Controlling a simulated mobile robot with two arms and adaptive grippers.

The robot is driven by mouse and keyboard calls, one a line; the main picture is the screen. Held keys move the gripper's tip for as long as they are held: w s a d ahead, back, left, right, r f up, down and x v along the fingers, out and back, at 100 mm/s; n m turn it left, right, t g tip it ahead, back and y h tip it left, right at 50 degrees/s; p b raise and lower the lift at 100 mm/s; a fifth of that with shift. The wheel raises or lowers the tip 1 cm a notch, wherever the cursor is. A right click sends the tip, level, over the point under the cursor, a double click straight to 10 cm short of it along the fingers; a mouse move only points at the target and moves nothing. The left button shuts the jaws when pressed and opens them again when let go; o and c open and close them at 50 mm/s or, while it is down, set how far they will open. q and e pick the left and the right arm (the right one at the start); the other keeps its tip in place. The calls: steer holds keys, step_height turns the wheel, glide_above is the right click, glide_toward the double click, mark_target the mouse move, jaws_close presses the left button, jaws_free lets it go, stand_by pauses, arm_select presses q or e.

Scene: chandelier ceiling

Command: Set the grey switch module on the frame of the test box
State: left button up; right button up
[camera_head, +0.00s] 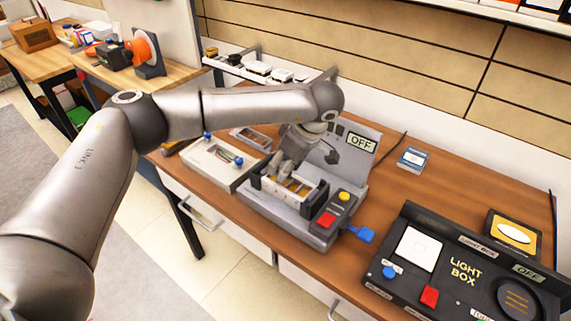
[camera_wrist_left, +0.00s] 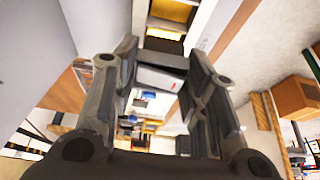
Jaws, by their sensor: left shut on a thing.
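The grey test box (camera_head: 262,212) stands on the wooden bench, its raised back panel showing "OFF". Its dark frame (camera_head: 312,201) has yellowish parts inside. My left gripper (camera_head: 283,172) reaches down over the back left part of this frame. In the left wrist view, the gripper (camera_wrist_left: 163,72) is shut on a small grey and white block with a red mark, which looks like the grey switch module (camera_wrist_left: 158,79). The frame's yellow parts (camera_wrist_left: 172,12) show beyond the fingertips. In the head view the fingers hide the module, and I cannot tell whether it touches the frame. My right gripper is not in view.
A red button (camera_head: 326,220) and a yellow knob (camera_head: 344,196) sit at the box's right side, with a blue part (camera_head: 361,233) beyond. A white tray (camera_head: 205,165) is to the left, the black light box (camera_head: 450,235) to the right. A small blue box (camera_head: 412,159) stands behind.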

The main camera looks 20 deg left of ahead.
arm_select(q)
steer(key=shift+f, duration=0.2)
steer(key=shift+f+b, duration=0.45)
steer(key=shift+b, duration=0.05)
steer(key=shift+f, duration=0.1)
stand_by(0.5)
steer(key=o, duration=1)
steer(key=shift+o, duration=0.2)
steer(key=shift+r+p, duration=1.45)
steer(key=shift+r, duration=1.6)
